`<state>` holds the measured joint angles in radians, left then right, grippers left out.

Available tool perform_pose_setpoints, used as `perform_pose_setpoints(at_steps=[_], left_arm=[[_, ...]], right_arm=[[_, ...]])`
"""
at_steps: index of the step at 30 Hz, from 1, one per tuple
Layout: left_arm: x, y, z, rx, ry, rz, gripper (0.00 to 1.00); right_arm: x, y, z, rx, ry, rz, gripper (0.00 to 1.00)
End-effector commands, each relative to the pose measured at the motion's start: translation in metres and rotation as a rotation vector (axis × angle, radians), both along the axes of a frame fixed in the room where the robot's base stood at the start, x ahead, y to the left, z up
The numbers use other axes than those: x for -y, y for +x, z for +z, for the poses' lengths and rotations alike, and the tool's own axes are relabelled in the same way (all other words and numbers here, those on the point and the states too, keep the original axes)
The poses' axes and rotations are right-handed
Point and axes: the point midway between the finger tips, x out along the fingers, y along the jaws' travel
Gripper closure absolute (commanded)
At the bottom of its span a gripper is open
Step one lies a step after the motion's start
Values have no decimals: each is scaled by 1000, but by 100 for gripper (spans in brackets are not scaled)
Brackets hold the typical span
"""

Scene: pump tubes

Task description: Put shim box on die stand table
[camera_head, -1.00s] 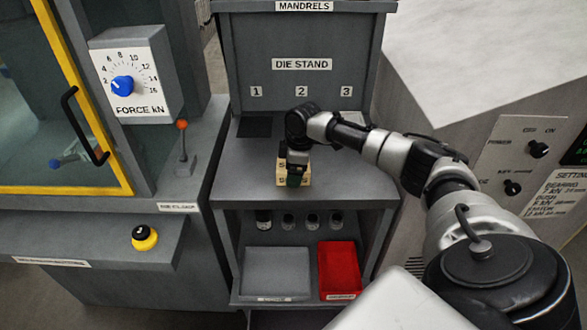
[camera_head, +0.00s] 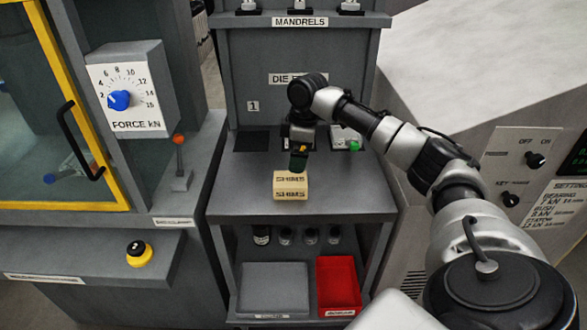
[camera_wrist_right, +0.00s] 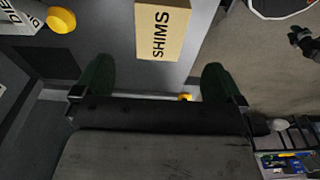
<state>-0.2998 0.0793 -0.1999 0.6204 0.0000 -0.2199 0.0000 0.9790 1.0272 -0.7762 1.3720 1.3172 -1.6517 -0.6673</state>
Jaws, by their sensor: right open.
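The shim box (camera_head: 290,186), a tan box labelled SHIMS, stands on the grey die stand table (camera_head: 345,196) near its front edge. My right gripper (camera_head: 298,163) is just above and behind the box in the head view, apart from it. In the right wrist view the box (camera_wrist_right: 162,30) lies beyond the tips of the open right gripper (camera_wrist_right: 158,75), with nothing between the fingers. My left gripper is not in view.
Below the tabletop are a grey tray (camera_head: 273,312), a red bin (camera_head: 338,286) and several small dark cylinders. A green-topped item (camera_head: 353,145) is at the table's back right. A force panel (camera_head: 130,88) is at left.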

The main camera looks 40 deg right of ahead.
Motion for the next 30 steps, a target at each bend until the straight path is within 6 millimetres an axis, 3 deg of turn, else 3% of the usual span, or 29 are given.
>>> perform_pose_setpoints(at_steps=[7,11,14,17,21,24,27,30], left_arm=[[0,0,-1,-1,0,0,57],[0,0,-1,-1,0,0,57],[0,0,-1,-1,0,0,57],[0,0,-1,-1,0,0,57],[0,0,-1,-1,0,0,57],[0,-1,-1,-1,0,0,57],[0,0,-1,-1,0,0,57],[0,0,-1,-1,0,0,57]], right_arm=[[2,-2,15,1,1,-1,0],[1,-2,15,0,0,0,0],[-12,3,5,19,-1,15,0],[-54,14,-24,95,1,52,0],[-140,23,-66,284,66,100,0],[-191,21,-80,417,143,106,0],[-231,14,-88,526,229,85,0],[-254,9,-99,604,301,33,0]])
